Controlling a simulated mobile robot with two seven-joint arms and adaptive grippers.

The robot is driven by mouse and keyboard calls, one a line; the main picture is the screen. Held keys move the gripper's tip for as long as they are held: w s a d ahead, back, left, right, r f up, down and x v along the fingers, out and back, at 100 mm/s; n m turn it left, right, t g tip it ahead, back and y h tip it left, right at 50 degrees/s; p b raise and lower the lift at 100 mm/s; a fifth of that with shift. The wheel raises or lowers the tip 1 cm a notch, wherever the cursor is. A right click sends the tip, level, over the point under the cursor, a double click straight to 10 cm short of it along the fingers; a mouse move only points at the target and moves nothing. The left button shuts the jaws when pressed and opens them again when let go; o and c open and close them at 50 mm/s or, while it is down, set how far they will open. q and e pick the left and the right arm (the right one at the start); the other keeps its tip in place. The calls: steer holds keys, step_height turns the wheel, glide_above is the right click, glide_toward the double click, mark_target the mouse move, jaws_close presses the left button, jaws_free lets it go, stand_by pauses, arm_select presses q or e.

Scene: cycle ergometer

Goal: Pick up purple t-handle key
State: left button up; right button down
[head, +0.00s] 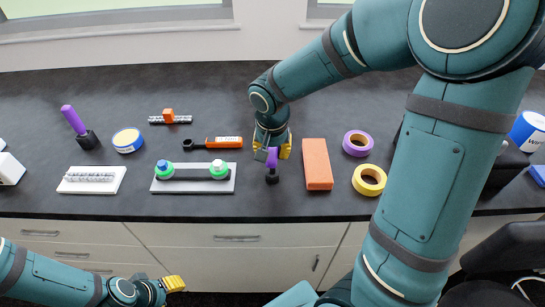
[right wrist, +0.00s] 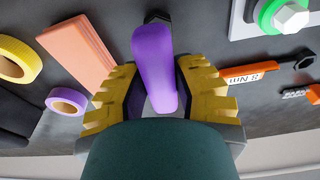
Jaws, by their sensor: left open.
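A purple handle (head: 272,157) stands upright over a small black base (head: 272,178) on the dark counter, in front of my right gripper (head: 272,150). In the right wrist view this purple handle (right wrist: 155,70) lies between the yellow fingers of my right gripper (right wrist: 157,85), close to both; I cannot tell whether they press on it. Its crossbar shape and lower end are not clear. A second purple handle (head: 73,119) leans in a black holder (head: 87,140) at the far left. My left gripper (head: 173,284) is open and empty, low in front of the drawers.
An orange block (head: 317,164) stands just right of my right gripper, with purple (head: 357,143) and yellow (head: 369,180) tape rolls beyond. The counter's front strip is clear.

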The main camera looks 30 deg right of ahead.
stand_by(0.4)
steer(key=shift+r+p, duration=0.4)
steer(key=shift+p, duration=0.2)
step_height(320, 180, up, 10)
steer(key=shift+f+p, duration=0.15)
steer(key=shift+p, duration=0.55)
steer(key=c, duration=1.4)
jaws_free()
jaws_close()
